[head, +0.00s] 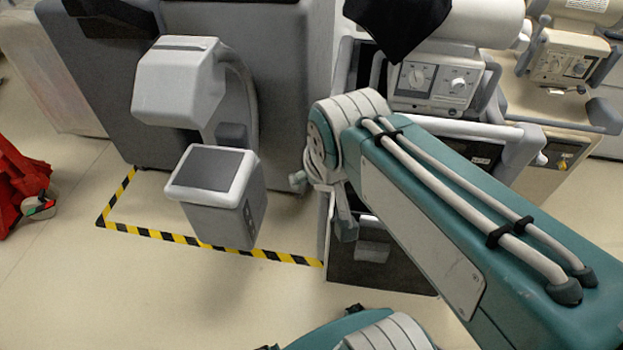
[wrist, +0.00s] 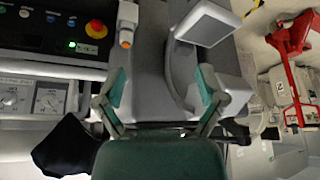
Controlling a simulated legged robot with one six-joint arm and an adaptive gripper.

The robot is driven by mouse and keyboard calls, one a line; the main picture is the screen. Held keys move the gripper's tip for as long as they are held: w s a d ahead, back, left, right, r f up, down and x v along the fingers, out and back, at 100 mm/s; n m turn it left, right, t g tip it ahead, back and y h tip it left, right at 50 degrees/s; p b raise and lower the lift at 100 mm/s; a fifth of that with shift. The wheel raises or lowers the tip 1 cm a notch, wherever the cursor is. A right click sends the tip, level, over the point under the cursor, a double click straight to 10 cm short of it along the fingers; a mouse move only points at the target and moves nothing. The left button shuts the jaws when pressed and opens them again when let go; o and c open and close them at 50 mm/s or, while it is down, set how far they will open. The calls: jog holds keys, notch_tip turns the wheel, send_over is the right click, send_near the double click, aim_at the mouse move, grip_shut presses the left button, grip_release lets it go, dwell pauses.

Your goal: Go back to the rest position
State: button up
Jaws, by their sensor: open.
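My gripper (wrist: 161,88) is open in the wrist view, with its two green-padded fingers spread apart and nothing between them. A grey machine body lies beyond the fingers. In the head view my green and white arm reaches from the lower right up to a grey joint near the centre. The gripper is mostly hidden there behind the arm, and I cannot make out its fingertips.
A grey machine head (head: 185,85) and a pedestal with a dark top (head: 213,172) stand left of my arm. Control carts (head: 440,80), one with a black cloth (head: 398,25), stand behind it. Yellow-black tape (head: 165,235) marks the floor. A red object (head: 18,180) is far left; floor at lower left is clear.

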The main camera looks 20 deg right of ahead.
jog(key=shift+n+y, duration=0.3)
jog(key=shift+n, duration=0.4)
jog(key=s, duration=0.1)
jog(key=s+a, duration=0.1)
jog(key=s, duration=0.2)
jog(key=shift+a+f, duration=0.2)
jog(key=shift+a, duration=0.05)
jog(key=shift+w, duration=0.1)
